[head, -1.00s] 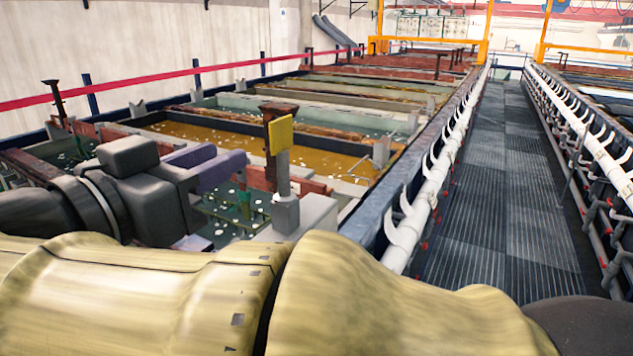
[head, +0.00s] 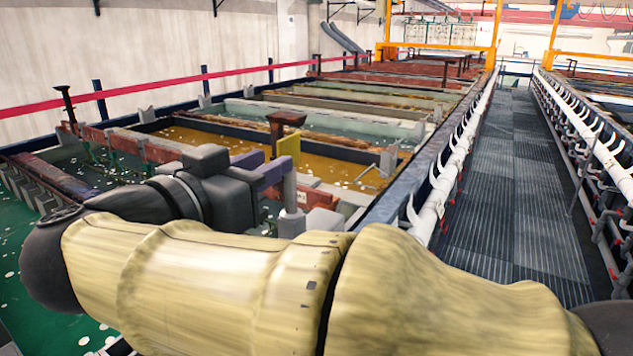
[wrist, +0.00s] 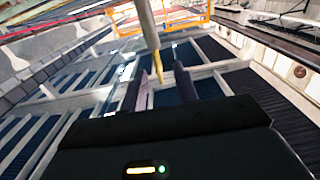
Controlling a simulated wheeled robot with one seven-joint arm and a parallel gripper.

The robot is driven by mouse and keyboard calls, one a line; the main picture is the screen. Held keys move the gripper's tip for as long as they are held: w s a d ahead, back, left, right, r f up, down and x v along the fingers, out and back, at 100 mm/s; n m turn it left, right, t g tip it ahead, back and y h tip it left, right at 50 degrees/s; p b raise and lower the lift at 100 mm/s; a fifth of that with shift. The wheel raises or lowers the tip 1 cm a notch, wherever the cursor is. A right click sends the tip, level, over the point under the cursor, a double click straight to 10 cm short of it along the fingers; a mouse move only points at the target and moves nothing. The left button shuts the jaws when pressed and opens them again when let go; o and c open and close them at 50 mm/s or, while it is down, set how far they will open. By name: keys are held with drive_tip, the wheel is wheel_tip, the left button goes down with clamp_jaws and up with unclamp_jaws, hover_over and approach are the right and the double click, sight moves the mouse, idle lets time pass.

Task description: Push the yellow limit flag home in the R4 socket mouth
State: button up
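The yellow limit flag (head: 288,147) is a small plate at the top of an upright grey post (head: 290,192) in the head view. The post stands in a grey block (head: 314,220) by the tank edge; I cannot read an R4 mark or see how deep it sits. My gripper (head: 277,168) has purple fingers apart, their tips close to the post just below the flag. In the wrist view the grey post (wrist: 148,25) and yellow flag (wrist: 157,68) show in the gap between my fingers (wrist: 158,88). Contact cannot be told.
A rust-brown capped post (head: 284,120) stands right behind the flag. Tanks with amber liquid (head: 215,142) lie beyond. A white rail with hooks (head: 437,200) runs along the right, beside a clear grated walkway (head: 500,190). My forearm hides the near area.

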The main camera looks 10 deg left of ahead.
sight(290, 151)
drive_tip(key=shift+w, duration=0.1)
drive_tip(key=p+x, duration=0.1)
drive_tip(key=x, duration=0.2)
drive_tip(key=p+x, duration=0.1)
drive_tip(key=x, duration=0.1)
drive_tip(key=shift+d+r+p, duration=0.2)
drive_tip(key=shift+r+p, duration=0.05)
drive_tip(key=shift+p, duration=0.1)
drive_tip(key=shift+w, duration=0.15)
drive_tip(key=shift+f, duration=0.1)
